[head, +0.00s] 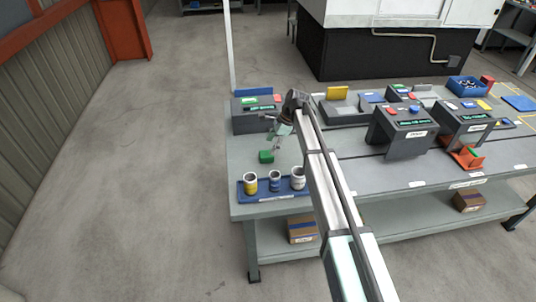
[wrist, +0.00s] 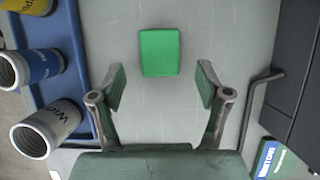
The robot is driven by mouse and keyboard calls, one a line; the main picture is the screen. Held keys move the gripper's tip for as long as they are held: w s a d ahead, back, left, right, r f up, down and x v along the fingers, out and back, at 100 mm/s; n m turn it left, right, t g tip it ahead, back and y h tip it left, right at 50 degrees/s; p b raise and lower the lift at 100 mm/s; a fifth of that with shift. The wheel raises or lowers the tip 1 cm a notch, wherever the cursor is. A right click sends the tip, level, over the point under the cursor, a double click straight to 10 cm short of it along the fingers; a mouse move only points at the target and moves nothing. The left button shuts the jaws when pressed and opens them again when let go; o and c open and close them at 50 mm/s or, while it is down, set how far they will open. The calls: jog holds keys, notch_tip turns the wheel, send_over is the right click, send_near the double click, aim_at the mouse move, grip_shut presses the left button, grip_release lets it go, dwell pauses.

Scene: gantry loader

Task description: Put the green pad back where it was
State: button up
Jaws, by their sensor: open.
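The green pad (head: 266,156) lies flat on the bare grey bench top, behind the blue tray in the head view. In the wrist view the green pad (wrist: 160,52) is a plain upright rectangle, centred just beyond the fingertips. My gripper (wrist: 161,88) is open and empty, with one finger on each side of the pad's line and not touching it. In the head view my gripper (head: 279,139) is above the bench, a little right of and behind the pad. Its height over the bench is hard to tell.
A blue tray (head: 242,190) with three labelled cans stands at the bench's front left; its wall (wrist: 77,70) runs along the wrist view's left. A dark grey fixture (head: 250,122) stands behind the pad. More fixtures (head: 404,140) fill the right. Bench around the pad is clear.

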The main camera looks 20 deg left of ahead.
jog(key=b+v, duration=0.1)
jog(key=v, duration=0.5)
jog(key=shift+r, duration=0.15)
